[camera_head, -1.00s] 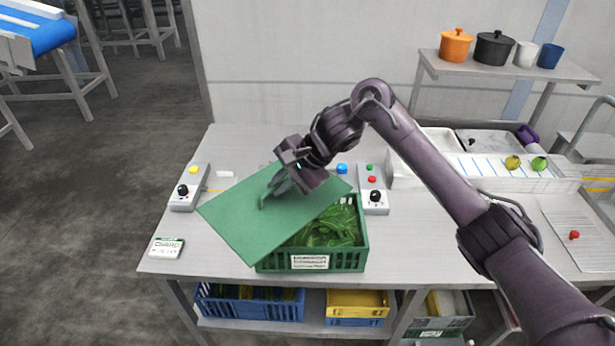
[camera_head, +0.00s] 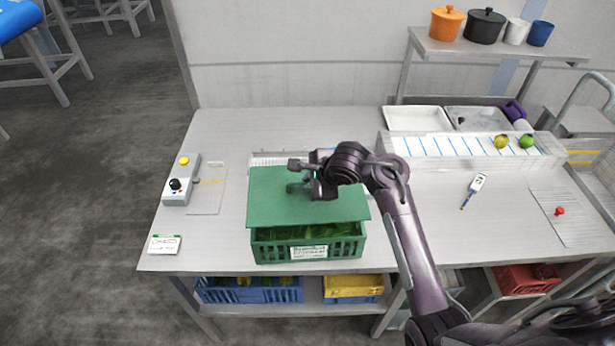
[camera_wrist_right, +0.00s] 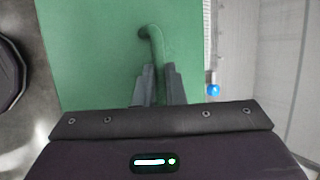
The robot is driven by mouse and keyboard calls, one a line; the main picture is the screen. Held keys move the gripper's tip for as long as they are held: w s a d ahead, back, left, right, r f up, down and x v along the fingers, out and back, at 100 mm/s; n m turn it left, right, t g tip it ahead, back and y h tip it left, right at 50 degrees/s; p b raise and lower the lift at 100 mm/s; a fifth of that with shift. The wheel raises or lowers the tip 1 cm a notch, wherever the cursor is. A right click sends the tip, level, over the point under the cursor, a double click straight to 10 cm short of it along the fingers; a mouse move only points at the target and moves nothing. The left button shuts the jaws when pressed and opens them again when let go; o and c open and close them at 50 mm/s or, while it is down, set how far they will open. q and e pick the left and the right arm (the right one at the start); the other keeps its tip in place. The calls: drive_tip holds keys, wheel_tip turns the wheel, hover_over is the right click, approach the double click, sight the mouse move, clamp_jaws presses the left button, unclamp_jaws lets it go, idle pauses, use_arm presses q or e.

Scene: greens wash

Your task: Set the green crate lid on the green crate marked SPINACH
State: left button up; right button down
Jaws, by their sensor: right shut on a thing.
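The green crate lid (camera_head: 280,207) is over the green crate (camera_head: 345,248) and lines up roughly with it. The lid looks a little above the rim at the front, where greens show in a gap. The crate stands on the table with a white label (camera_head: 309,252) on its front; its print is too small to read. My right gripper (camera_head: 300,188) is shut on the lid's handle. In the right wrist view the gripper (camera_wrist_right: 158,80) has its fingers at the handle (camera_wrist_right: 150,35) on the lid's top. My left gripper is not in view.
A control box (camera_head: 181,181) and a white card (camera_head: 164,245) lie left of the crate. A thermometer (camera_head: 474,190) lies to the right. A white rack (camera_head: 440,148) and trays (camera_head: 417,119) stand at the back right. The table right of my arm is mostly clear.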

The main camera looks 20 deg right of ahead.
sight(309, 195)
idle(0.5)
wheel_tip(309, 195, down, 3)
drive_tip(key=shift+r+b, duration=0.2)
drive_tip(key=shift+b, duration=0.4)
drive_tip(key=shift+f+b, duration=0.45)
drive_tip(key=shift+f, duration=1.05)
drive_tip(key=shift+p, duration=0.6)
drive_tip(key=shift+p, duration=0.5)
drive_tip(key=shift+f, duration=0.65)
idle(0.5)
